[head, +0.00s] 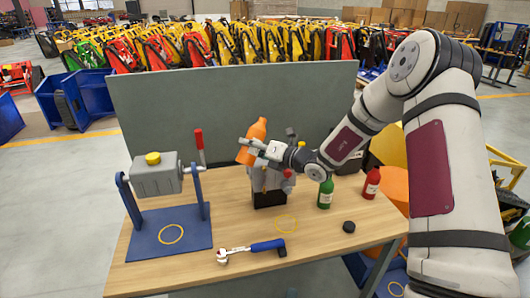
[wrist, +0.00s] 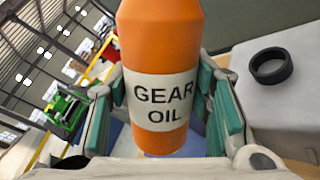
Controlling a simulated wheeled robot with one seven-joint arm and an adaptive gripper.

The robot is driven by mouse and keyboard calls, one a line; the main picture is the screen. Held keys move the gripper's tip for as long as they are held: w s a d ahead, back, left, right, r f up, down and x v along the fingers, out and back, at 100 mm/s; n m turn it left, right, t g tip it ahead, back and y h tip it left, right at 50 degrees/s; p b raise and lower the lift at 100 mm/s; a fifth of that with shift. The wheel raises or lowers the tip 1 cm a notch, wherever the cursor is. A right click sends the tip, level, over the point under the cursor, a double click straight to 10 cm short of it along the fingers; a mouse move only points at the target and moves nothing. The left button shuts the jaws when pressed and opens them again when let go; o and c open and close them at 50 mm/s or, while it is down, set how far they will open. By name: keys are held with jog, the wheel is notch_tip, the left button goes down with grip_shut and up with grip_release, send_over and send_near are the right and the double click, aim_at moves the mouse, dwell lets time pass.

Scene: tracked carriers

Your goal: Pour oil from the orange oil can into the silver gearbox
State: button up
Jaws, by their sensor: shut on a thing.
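My gripper (head: 262,148) is shut on the orange oil can (head: 255,131), raised above the table. The can leans slightly, its top to the right in the head view. In the wrist view, the can (wrist: 160,40) stands between the green-padded fingers, its "GEAR OIL" label facing the camera. A second grey housing (head: 156,179) with a yellow cap (head: 153,158) hangs in a blue stand at left. No oil stream shows.
Green (head: 325,192) and red (head: 372,183) bottles stand at right. A grey panel (head: 140,105) closes the back.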

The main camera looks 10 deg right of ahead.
aim_at(249, 155)
jog(key=shift+s+a+f+m+g+b, duration=0.15)
jog(key=shift+s+a+f+m+b, duration=0.1)
jog(key=shift+m, duration=0.5)
jog(key=shift+s+a+f+m+g+b, duration=0.15)
jog(key=shift+s+a+f+m+b, duration=0.1)
jog(key=shift+m, duration=0.5)
dwell(1.5)
jog(key=shift+a+f+m+b, duration=0.1)
jog(key=shift+f+m+b, duration=0.3)
jog(key=shift+m, duration=0.3)
dwell(0.8)
jog(key=shift+s+f+m+g+y, duration=0.1)
jog(key=shift+f+m+g+y, duration=0.25)
jog(key=shift+m, duration=0.45)
dwell(2.7)
